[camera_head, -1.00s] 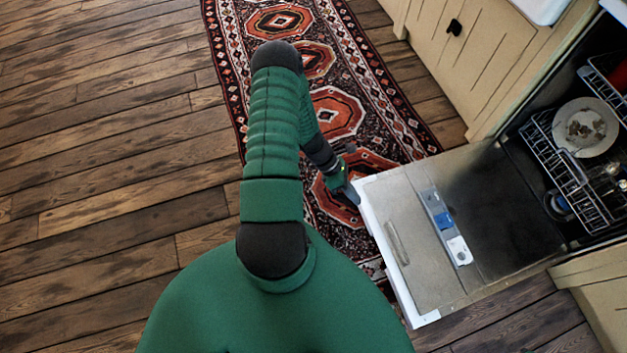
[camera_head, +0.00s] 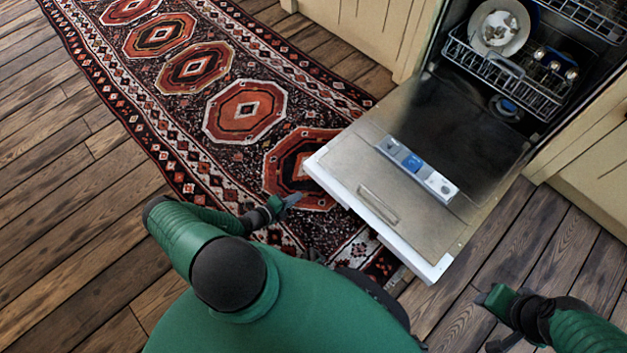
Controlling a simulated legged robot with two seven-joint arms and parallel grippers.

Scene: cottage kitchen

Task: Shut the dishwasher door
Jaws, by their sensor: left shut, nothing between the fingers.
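The dishwasher door (camera_head: 345,165) is folded down, its inner face up, with a detergent dispenser (camera_head: 416,168) on it. Its white outer edge (camera_head: 375,220) faces me. The dishwasher (camera_head: 478,75) stands open behind it, its racks in view. My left gripper (camera_head: 291,200) is shut and empty, over the rug just left of the door's near left corner, apart from it. My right gripper (camera_head: 485,298) shows at the bottom right, right of the door's near corner, over the wood floor. Its fingers are too dark and small to tell their state.
The lower rack (camera_head: 505,82) holds a dirty plate (camera_head: 497,30) and other dishes. Cream cabinets (camera_head: 365,30) flank the dishwasher. A patterned rug (camera_head: 190,95) runs along the floor left of the door. The wood floor (camera_head: 60,230) is clear at the left.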

